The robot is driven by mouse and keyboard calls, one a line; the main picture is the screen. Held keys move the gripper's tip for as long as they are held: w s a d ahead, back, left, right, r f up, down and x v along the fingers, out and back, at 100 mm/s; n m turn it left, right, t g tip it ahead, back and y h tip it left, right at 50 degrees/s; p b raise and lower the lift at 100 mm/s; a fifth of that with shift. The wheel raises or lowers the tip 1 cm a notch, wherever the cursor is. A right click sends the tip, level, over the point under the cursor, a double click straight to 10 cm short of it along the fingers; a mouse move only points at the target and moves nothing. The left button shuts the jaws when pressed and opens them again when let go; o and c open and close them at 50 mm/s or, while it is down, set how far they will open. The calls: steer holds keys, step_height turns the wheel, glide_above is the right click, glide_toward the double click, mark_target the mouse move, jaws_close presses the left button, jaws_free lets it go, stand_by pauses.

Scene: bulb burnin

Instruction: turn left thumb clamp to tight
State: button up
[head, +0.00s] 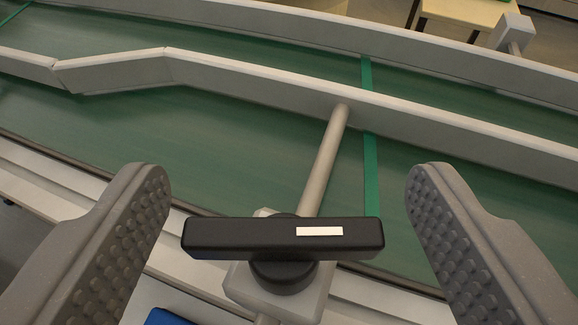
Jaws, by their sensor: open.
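The thumb clamp (230,236) is a black bar-shaped knob with a white mark on the right part of its front face. Its bar lies roughly level across the picture, on a round black hub over a light grey block (312,302). My gripper (288,190) is open, with one grey studded finger on each side of the knob. Both fingers are apart from it, with a gap at each end of the bar. Whether this is the left clamp cannot be told from this view alone.
A grey rod (325,160) runs from the block to a pale guide rail (250,85) above a green conveyor belt (230,145). A brighter green stripe (370,170) crosses the belt. A second rail (300,28) runs behind. A blue thing (166,317) shows at the bottom edge.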

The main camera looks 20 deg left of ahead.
steer(key=shift+w+a+f, duration=0.15)
steer(key=shift+w+f, duration=0.15)
steer(key=shift+f, duration=0.05)
steer(key=c, duration=1)
steer(key=shift+r, duration=0.1)
steer(key=shift+r, duration=0.1)
